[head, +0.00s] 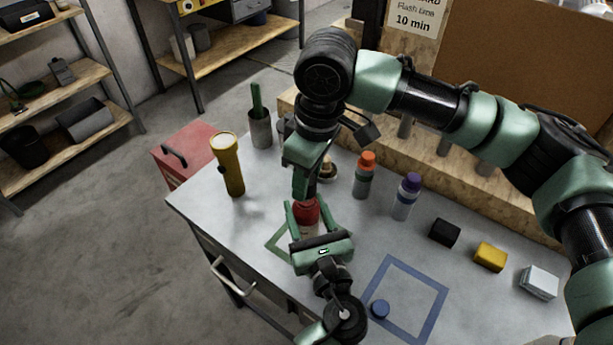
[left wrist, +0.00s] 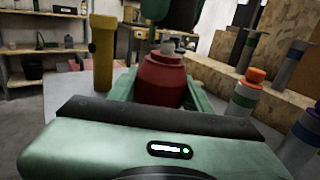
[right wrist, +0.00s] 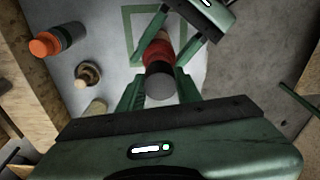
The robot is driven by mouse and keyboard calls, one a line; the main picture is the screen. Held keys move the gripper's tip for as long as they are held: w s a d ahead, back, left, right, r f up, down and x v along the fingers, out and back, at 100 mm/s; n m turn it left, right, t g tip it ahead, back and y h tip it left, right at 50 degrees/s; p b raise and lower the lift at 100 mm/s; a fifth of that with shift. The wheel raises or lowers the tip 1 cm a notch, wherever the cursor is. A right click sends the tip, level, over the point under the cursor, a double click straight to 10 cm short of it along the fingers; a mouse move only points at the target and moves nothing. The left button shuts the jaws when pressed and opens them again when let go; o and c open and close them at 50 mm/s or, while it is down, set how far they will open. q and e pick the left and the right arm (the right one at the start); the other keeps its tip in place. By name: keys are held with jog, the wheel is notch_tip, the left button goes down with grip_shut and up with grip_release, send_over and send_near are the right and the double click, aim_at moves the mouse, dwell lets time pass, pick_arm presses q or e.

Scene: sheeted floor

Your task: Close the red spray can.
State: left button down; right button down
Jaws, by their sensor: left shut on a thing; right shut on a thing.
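The red spray can (head: 307,213) stands upright near the table's front edge, by a green outline (head: 276,243). My left gripper (head: 308,224) is shut around its body; the left wrist view shows the red can (left wrist: 162,80) between the fingers, with a pale nozzle (left wrist: 168,46) on top. My right gripper (head: 303,185) comes from above, over the can. In the right wrist view, its fingers are shut on a dark grey cap-like piece (right wrist: 160,84), with the red can (right wrist: 158,54) beyond it. Whether this piece touches the can is unclear.
A yellow flashlight (head: 230,165) stands at the left. An orange-topped bottle (head: 364,175) and a purple-topped bottle (head: 406,197) stand to the right. Black, yellow and white blocks lie farther right.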

jog(key=shift+f, duration=0.1)
jog(key=shift+f, duration=0.8)
jog(key=shift+f, duration=0.65)
jog(key=c, duration=0.9)
grip_release()
jog(key=r, duration=0.4)
jog(key=d+r, duration=0.1)
jog(key=r, duration=0.7)
jog(key=shift+s+d, duration=0.15)
jog(key=shift+s, duration=0.2)
